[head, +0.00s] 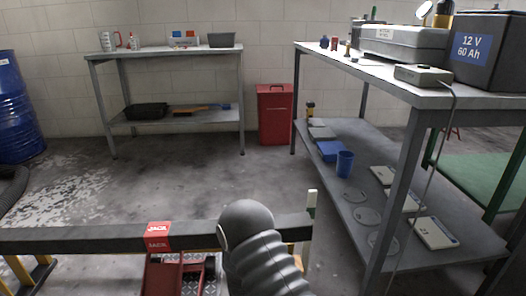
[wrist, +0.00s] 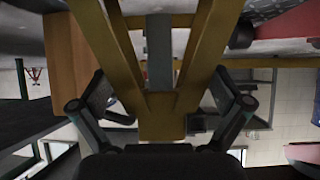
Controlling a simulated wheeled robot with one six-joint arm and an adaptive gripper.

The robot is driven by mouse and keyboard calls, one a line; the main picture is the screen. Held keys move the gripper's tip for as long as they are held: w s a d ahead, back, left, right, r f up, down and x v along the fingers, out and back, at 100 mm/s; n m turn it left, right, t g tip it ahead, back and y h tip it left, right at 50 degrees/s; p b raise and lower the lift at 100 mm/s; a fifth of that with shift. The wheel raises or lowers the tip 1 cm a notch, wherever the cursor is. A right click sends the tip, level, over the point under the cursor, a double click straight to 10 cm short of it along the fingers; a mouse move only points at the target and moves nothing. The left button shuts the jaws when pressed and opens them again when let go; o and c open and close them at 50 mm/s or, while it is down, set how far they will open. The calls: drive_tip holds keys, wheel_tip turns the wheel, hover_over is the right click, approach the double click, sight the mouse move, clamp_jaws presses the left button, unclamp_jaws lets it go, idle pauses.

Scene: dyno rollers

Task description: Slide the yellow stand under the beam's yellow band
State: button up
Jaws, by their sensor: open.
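The dark beam (head: 90,239) runs across the bottom of the head view, with a red JACK label (head: 157,236) on it. My arm covers part of the beam, and I cannot make out its yellow band. In the wrist view the yellow stand (wrist: 162,122) fills the middle, its two yellow legs spreading toward the top of the picture. My gripper (wrist: 163,101) is open, one finger on each side of the stand's narrow part. Whether they touch it I cannot tell. In the head view my arm hides the gripper and most of what is behind it.
Another yellow stand (head: 42,270) is at the beam's left end. A red jack (head: 172,276) stands below the JACK label. A pale post (head: 311,212) rises at the beam's right end. A grey shelf bench (head: 440,254) is close on the right. The floor (head: 190,185) beyond the beam is clear.

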drive_tip(key=c, duration=1.3)
drive_tip(key=shift+w+a+b, duration=0.15)
drive_tip(key=shift+w+a, duration=0.05)
drive_tip(key=shift+w, duration=1.5)
drive_tip(key=shift+w+a+b, duration=0.15)
drive_tip(key=shift+w+a, duration=0.05)
drive_tip(key=shift+w, duration=1.45)
drive_tip(key=c, duration=0.3)
drive_tip(key=shift+w, duration=0.1)
drive_tip(key=shift+w+a, duration=0.2)
drive_tip(key=shift+w, duration=1.25)
drive_tip(key=shift+c, duration=0.2)
drive_tip(key=o, duration=1.6)
drive_tip(key=shift+d, duration=0.1)
drive_tip(key=shift+o, duration=0.2)
